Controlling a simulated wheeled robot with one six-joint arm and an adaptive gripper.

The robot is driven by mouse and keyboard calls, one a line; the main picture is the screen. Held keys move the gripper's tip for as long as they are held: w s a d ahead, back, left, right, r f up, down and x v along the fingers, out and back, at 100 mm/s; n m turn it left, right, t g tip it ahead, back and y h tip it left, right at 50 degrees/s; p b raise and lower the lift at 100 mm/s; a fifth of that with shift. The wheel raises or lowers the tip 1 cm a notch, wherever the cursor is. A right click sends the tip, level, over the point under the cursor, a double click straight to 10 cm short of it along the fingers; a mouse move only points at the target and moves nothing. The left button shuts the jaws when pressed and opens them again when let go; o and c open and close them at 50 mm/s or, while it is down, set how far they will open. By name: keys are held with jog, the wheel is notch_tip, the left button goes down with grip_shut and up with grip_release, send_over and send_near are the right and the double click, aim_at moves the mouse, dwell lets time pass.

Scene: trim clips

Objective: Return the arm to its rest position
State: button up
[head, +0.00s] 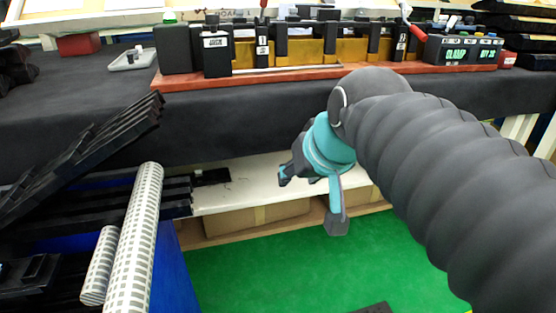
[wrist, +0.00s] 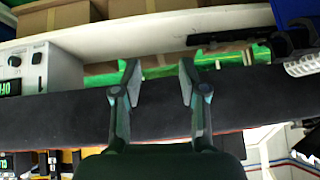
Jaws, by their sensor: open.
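My gripper (head: 300,176) is dark grey and teal. In the head view it hangs at the end of my grey ribbed arm, in front of the dark-covered table and above the white shelf board. In the wrist view its two fingers (wrist: 160,80) stand apart with nothing between them. Behind them runs the dark table covering (wrist: 70,105). The clamp fixture (head: 270,76), a red-brown board with black blocks and brass-coloured parts, lies on the table behind and above my gripper. My gripper is apart from it.
A box marked CLAMP (head: 463,50) stands at the fixture's right. Black trim pieces (head: 80,160) and white patterned rolls (head: 135,235) crowd the left. Green floor (head: 290,270) lies open below the white shelf board (head: 245,182).

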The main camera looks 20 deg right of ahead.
jog(key=s+f+g+p, duration=0.2)
jog(key=s+f, duration=0.6)
jog(key=f, duration=0.3)
jog(key=shift+f+n+h, duration=0.2)
jog(key=shift+n+h, duration=0.1)
